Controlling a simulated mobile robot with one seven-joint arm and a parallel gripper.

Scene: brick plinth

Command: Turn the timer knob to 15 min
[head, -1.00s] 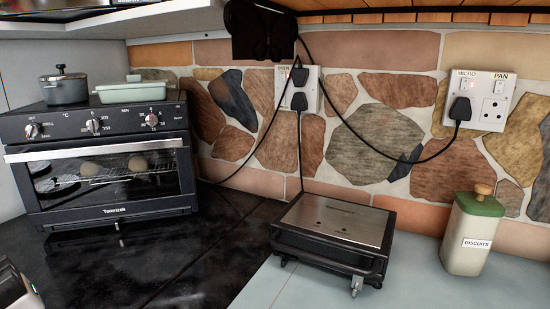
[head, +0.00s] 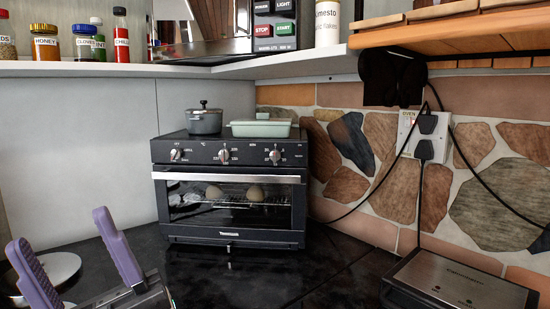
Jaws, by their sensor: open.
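A black toaster oven (head: 230,190) stands on the dark worktop, its glass door closed with round items inside. Its front panel has three knobs: a left knob (head: 175,154), a middle knob (head: 224,155) and a right knob (head: 274,156). The panel print is too small to tell which is the timer or where each pointer stands. My gripper (head: 60,230), with two purple fingers, is at the lower left, in front and left of the oven. Its fingers are wide apart, empty and clear of the knobs.
A dark pot (head: 204,122) and a green dish (head: 262,129) sit on the oven. A shelf (head: 120,69) with jars overhangs it. A steel-topped appliance (head: 455,283) stands at right; cables hang from the wall socket (head: 424,135). A round pale thing (head: 62,268) lies behind my gripper.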

